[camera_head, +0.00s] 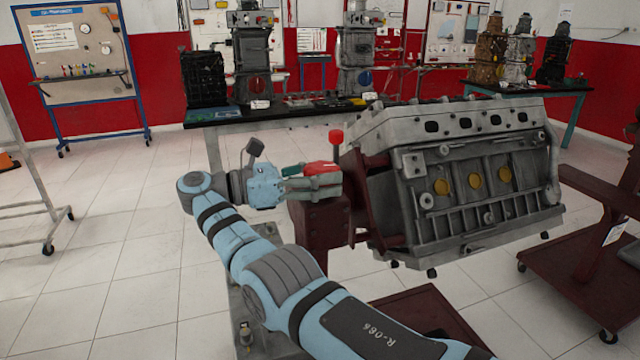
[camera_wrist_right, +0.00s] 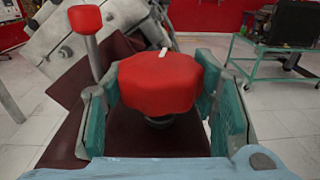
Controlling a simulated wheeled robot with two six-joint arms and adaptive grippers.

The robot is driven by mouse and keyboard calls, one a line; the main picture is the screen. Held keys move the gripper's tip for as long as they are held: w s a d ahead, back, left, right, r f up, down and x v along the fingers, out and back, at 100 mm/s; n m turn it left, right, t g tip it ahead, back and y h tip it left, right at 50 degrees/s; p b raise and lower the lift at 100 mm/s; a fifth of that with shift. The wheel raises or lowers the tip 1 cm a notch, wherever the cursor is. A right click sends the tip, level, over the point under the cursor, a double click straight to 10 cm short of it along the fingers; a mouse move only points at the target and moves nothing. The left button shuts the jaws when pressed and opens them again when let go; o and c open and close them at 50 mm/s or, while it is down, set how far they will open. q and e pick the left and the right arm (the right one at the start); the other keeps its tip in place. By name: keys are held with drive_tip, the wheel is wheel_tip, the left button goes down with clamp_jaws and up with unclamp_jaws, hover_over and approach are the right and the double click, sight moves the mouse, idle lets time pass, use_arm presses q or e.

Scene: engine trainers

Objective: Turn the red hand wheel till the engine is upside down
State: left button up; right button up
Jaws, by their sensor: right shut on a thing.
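The red hand wheel (camera_head: 320,167) sits on the dark red post of the engine stand (camera_head: 322,232). In the right wrist view the wheel (camera_wrist_right: 158,84) is a faceted red hub between the green finger pads, with a red-knobbed handle (camera_wrist_right: 85,20) standing up at its left. My right gripper (camera_head: 312,182) is shut on the wheel; its fingers also show in the wrist view (camera_wrist_right: 157,105). The grey engine (camera_head: 470,180) is mounted right of the wheel and sits tilted, with a row of dark ports along its upper edge. My left gripper is not in view.
A workbench (camera_head: 225,118) with engine parts stands behind. Another dark red stand (camera_head: 590,275) is close at the right. A blue-framed board (camera_head: 75,50) stands at the back left. The tiled floor (camera_head: 110,230) at the left is mostly clear.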

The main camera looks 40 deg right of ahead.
sight(322, 165)
drive_tip(key=o, duration=1.2)
drive_tip(key=shift+f, duration=0.1)
wheel_tip(322, 165, up, 10)
drive_tip(key=shift+r, duration=0.1)
drive_tip(key=shift+d, duration=0.1)
